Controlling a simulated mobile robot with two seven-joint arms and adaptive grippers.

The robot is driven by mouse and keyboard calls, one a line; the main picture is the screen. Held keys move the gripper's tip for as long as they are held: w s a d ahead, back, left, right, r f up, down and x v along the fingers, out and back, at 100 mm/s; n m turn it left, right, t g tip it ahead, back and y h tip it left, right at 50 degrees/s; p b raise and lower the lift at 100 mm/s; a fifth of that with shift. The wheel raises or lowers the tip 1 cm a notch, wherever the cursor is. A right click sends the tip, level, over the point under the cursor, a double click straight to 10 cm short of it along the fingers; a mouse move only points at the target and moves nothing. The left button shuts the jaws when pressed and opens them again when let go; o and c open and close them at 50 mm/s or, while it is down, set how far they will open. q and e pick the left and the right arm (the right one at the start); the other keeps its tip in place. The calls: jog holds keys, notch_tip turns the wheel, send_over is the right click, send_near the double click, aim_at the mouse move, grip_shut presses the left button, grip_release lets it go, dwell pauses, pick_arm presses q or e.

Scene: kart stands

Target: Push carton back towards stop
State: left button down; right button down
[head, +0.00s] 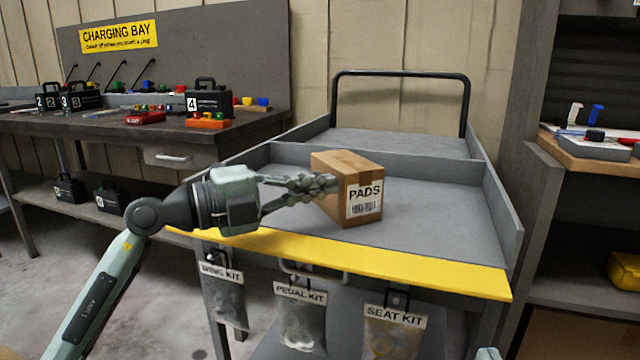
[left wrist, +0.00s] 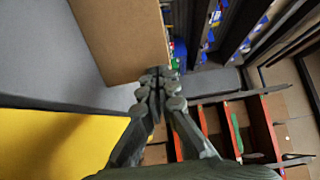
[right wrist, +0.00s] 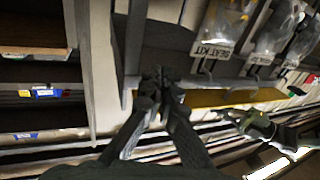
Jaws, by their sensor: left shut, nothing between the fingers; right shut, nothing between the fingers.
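The brown carton (head: 347,187) labelled PADS stands upright on the grey cart deck (head: 440,215), in front of the low cross bar that I take for the stop (head: 400,163). My left gripper (head: 330,185) is shut and empty, its fingertips at the carton's left side; whether they touch it I cannot tell. In the left wrist view the carton (left wrist: 120,40) is close ahead of the shut fingertips (left wrist: 160,78).
A yellow strip (head: 380,264) runs along the cart's front edge. Kit bags (head: 300,320) hang below it. A charging bench (head: 130,125) stands at the left and a shelf unit (head: 590,160) at the right. The deck right of the carton is clear.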

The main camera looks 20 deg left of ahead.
aim_at(340, 156)
pick_arm(q)
jog(key=shift+w, duration=0.3)
pick_arm(e)
jog(key=shift+r, duration=0.15)
pick_arm(q)
jog(key=shift+w, duration=0.1)
